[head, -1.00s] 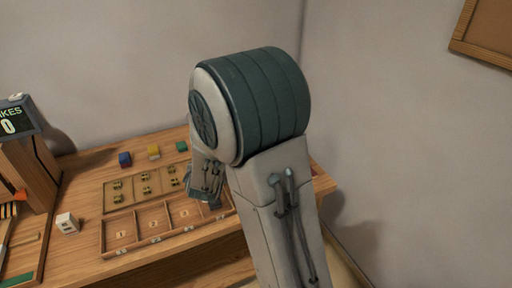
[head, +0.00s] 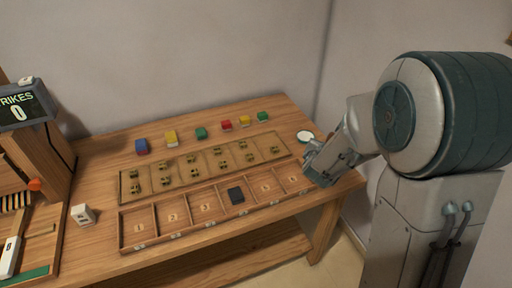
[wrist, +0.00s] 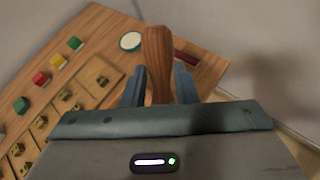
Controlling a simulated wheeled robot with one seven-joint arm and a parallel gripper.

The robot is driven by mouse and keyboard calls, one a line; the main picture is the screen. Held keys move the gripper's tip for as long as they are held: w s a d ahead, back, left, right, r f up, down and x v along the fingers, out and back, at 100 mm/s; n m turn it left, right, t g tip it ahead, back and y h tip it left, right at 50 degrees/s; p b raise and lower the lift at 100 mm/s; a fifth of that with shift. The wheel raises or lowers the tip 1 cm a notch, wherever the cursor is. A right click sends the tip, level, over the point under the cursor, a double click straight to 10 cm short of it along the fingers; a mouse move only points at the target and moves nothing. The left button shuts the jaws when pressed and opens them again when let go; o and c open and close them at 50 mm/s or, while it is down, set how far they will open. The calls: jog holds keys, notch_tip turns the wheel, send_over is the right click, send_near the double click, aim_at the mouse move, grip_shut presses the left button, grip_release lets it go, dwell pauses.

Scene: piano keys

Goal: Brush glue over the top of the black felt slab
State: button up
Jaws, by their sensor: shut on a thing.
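The black felt slab (head: 236,195) lies flat in a compartment of the numbered wooden tray (head: 180,236), right of the middle. My gripper (head: 318,166) is at the right end of the table, right of the slab and away from it. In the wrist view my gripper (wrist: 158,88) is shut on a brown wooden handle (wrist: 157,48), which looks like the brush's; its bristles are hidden. A round dish with pale contents and a teal rim (wrist: 131,41), perhaps the glue, stands beyond the gripper. It also shows in the head view (head: 305,136).
A board with brassy fittings (head: 203,161) lies behind the tray. Several coloured blocks (head: 201,133) stand along the back. A strikes display (head: 22,108) and a white cube (head: 83,214) are at left. A dark red bar (wrist: 187,60) lies near the handle.

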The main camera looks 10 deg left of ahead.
jog(key=s+a+r+n+t+y+b, duration=0.2)
jog(key=s+a+y+b, duration=0.15)
jog(key=a, duration=0.85)
jog(key=s+a+r+n+t+y+b, duration=0.15)
jog(key=s+a, duration=0.25)
jog(key=a, duration=0.7)
jog(key=shift+g, duration=0.25)
jog(key=shift+a+f+b, duration=0.15)
jog(key=shift+f+b, duration=1.3)
jog(key=shift+f, duration=1.15)
